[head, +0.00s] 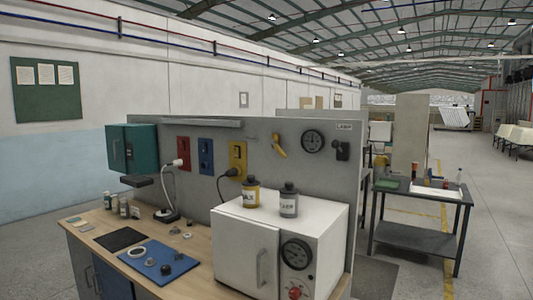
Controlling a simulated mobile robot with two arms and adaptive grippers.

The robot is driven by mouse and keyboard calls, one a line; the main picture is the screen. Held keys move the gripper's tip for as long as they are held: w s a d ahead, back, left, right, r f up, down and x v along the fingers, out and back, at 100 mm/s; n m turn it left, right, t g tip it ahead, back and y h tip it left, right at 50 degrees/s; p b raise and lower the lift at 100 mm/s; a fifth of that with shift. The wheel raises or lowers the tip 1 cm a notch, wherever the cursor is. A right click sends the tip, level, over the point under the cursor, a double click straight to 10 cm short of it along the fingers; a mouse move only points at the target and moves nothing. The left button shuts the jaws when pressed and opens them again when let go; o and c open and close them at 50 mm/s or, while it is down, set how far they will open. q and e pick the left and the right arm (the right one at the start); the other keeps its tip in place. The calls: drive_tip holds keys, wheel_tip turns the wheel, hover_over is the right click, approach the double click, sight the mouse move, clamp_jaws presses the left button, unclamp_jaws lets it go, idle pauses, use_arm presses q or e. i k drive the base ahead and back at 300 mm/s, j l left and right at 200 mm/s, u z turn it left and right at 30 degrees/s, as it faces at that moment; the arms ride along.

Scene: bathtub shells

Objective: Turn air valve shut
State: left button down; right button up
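A yellow lever handle (279,147), which looks like the air valve, sits on the grey upright panel (225,199) above the workbench. It is tilted, running from upper left to lower right. A round dark gauge (312,141) is mounted just right of it. The lever's pipe and open or shut marks are too small to make out. Neither of my grippers shows in the head view.
A white oven-like box (245,245) with two bottles on top stands below and in front of the lever. The wooden workbench (95,217) holds a blue mat (158,262) and small parts. A dark side table (420,196) stands right, with open floor beyond.

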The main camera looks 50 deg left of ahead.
sight(279, 151)
drive_tip(key=u, duration=1.65)
drive_tip(key=i+j+z, duration=0.1)
drive_tip(key=z, duration=0.3)
drive_tip(key=j+z, duration=0.35)
drive_tip(key=i+j+z, duration=0.1)
drive_tip(key=z, duration=0.3)
drive_tip(key=j, duration=0.1)
